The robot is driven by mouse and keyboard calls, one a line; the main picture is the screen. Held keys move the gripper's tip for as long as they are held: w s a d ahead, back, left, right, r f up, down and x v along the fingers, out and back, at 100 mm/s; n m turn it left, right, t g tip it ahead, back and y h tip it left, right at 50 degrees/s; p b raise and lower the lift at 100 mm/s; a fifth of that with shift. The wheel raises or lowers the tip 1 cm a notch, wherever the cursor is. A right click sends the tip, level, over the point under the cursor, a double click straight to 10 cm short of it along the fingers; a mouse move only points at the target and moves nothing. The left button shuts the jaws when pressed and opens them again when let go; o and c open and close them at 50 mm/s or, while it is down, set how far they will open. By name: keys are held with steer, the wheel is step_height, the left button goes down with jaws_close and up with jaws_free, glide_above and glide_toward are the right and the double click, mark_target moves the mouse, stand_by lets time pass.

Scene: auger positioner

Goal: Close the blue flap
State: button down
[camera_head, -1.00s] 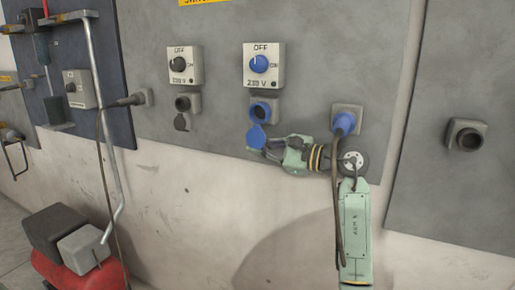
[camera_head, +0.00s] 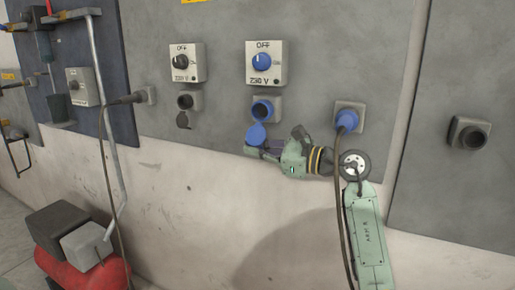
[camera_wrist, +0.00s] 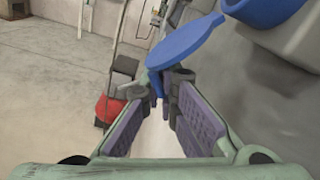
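The blue flap (camera_head: 257,135) hangs open below the round blue socket (camera_head: 262,109) on the grey wall panel. In the wrist view the flap (camera_wrist: 185,42) appears as a flat blue disc just beyond the fingertips. My gripper (camera_head: 254,151) is beside the flap's lower edge, coming from the right. In the wrist view my gripper (camera_wrist: 163,82) has its two purple-padded fingers apart. A small blue piece shows between the tips; I cannot tell whether they touch the flap. Part of the blue socket (camera_wrist: 262,10) shows at the top right.
A blue-knob switch box (camera_head: 266,64) is above the socket. A blue plug with a cable (camera_head: 346,121) is to the right, its cable hanging in front of my arm. A dark socket with an open flap (camera_head: 185,103) is to the left. A red tank (camera_head: 85,275) stands at lower left.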

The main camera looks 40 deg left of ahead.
mark_target(248, 140)
steer(key=shift+s+d+r+m+p, duration=0.15)
steer(key=shift+s+r+m+p, duration=0.4)
steer(key=shift+m, duration=1.1)
steer(key=shift+s+d+r+m+p, duration=0.3)
steer(key=shift+s+r+m, duration=0.4)
steer(key=shift+m, duration=1)
steer(key=shift+s+d+r+m+p, duration=0.1)
steer(key=shift+s+r+m+p, duration=0.5)
steer(key=shift+m, duration=1.05)
steer(key=shift+r, duration=0.15)
steer(key=c, duration=2.3)
jaws_free()
steer(key=o, duration=0.5)
steer(key=shift+a+f, duration=0.1)
steer(key=shift+f, duration=0.15)
